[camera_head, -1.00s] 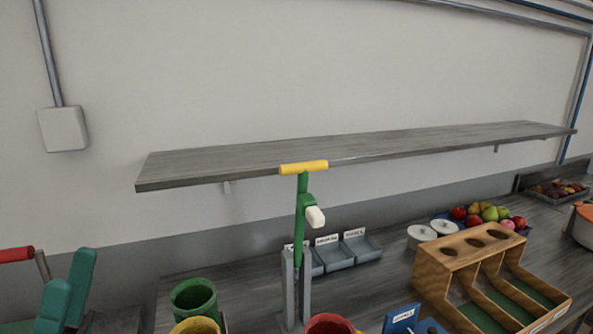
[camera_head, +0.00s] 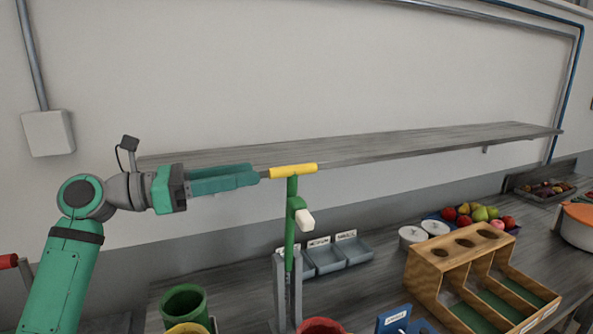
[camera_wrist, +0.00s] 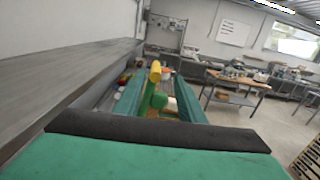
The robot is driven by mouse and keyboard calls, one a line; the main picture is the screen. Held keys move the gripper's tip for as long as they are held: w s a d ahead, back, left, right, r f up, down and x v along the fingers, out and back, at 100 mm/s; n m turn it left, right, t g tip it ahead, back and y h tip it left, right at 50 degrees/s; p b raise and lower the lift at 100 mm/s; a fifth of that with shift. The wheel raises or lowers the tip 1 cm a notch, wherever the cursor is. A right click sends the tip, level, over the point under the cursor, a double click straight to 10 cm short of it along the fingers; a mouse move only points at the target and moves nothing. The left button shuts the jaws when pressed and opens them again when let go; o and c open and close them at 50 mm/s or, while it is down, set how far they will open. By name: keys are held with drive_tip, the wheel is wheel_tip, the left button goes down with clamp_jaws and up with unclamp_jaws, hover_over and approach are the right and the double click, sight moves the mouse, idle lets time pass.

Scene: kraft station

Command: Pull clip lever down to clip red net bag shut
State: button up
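The clip lever (camera_head: 291,210) is a green upright arm with a yellow crossbar handle (camera_head: 293,170) on top and a white knob (camera_head: 305,220) on its side. It stands raised on a grey post (camera_head: 281,295). My gripper (camera_head: 262,174) is level with the handle, at its left end. In the wrist view the yellow handle (camera_wrist: 155,72) shows between my two green fingers, which are spread apart. I cannot tell whether they touch it. I see no red net bag; the area below the post is cut off by the frame edge.
A grey shelf (camera_head: 400,146) runs along the wall behind the handle. Green (camera_head: 184,302), yellow (camera_head: 186,328) and red (camera_head: 320,326) containers stand around the post. Grey labelled bins (camera_head: 325,259) and a wooden rack (camera_head: 470,270) stand to the right.

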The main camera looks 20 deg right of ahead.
sight(288, 171)
drive_tip(key=d, duration=0.8)
drive_tip(key=w+d+f, duration=0.1)
drive_tip(key=d, duration=0.3)
drive_tip(key=shift+a, duration=0.1)
drive_tip(key=shift+c, duration=0.5)
clamp_jaws()
